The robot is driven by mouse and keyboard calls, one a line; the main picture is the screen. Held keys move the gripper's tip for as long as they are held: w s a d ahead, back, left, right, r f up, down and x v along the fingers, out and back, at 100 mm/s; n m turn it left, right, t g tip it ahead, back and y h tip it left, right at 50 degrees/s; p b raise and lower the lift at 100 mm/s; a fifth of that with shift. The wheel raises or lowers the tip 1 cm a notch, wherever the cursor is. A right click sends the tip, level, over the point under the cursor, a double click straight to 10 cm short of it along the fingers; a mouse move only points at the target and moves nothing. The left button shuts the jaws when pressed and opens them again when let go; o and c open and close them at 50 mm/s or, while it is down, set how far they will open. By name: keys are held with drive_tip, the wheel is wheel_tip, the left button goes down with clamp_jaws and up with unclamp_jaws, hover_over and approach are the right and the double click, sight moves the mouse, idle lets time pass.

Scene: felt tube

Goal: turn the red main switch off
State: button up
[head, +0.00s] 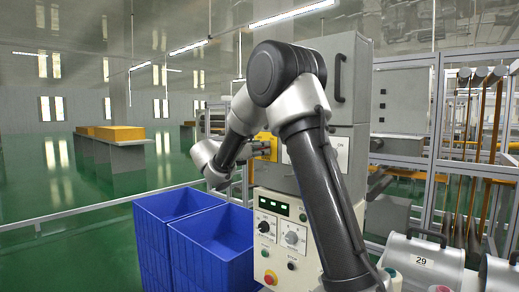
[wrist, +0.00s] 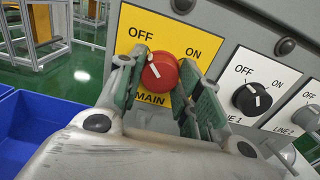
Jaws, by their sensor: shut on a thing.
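The red main switch (wrist: 161,73) is a round knob on a yellow plate (wrist: 172,25) marked OFF, ON and MAIN. The white mark on the knob tilts to the upper left, toward the OFF side. My gripper (wrist: 164,80) has its green-padded fingers on the left and right of the knob and is shut on it. In the head view the yellow plate (head: 272,143) shows behind my wrist at the cabinet front, and the knob is too small to read there.
A black LINE 1 knob (wrist: 252,98) on a white plate sits right of the main switch, with a grey LINE 2 knob (wrist: 308,117) beyond it. Blue bins (head: 213,240) stand left of the grey cabinet (head: 343,85). A lower panel (head: 283,233) carries more knobs and buttons.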

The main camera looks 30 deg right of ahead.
drive_tip(key=shift+f, duration=0.1)
drive_tip(key=o, duration=1.1)
drive_tip(key=shift+c, duration=0.2)
drive_tip(key=v, duration=1.2)
